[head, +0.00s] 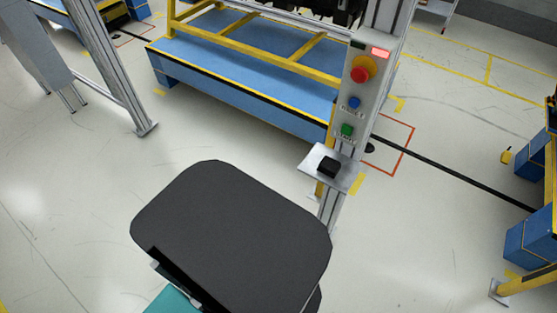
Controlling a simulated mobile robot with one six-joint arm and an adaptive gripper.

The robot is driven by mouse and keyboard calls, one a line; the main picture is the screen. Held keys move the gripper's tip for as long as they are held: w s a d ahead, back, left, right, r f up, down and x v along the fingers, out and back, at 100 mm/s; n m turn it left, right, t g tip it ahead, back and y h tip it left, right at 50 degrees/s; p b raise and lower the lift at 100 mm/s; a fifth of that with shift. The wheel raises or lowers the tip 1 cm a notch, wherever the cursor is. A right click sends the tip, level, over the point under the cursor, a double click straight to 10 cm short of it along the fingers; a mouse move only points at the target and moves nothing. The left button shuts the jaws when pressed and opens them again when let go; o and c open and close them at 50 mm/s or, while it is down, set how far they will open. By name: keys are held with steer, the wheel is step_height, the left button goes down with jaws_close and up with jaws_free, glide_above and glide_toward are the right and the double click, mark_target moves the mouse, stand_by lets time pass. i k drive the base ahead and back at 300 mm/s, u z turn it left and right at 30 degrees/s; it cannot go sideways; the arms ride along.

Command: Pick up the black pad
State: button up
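A small black block-like pad (329,167) lies on a small light-grey shelf (318,157). The shelf sticks out from the front of an upright metal post, below its buttons. The pad is small in the picture, and its fine shape is hard to tell. My gripper is not in the head view, so its place relative to the pad does not show.
The post (382,22) carries a red emergency button (361,69), a blue button (354,103) and a green button (347,130). Behind it stands a blue platform (235,68) with yellow rails. Blue-and-yellow equipment (530,240) stands at right. Open floor (420,240) lies between.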

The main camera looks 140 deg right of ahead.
mark_target(330, 167)
steer(key=z, duration=3)
steer(key=i, duration=0.1)
steer(key=z, duration=2.75)
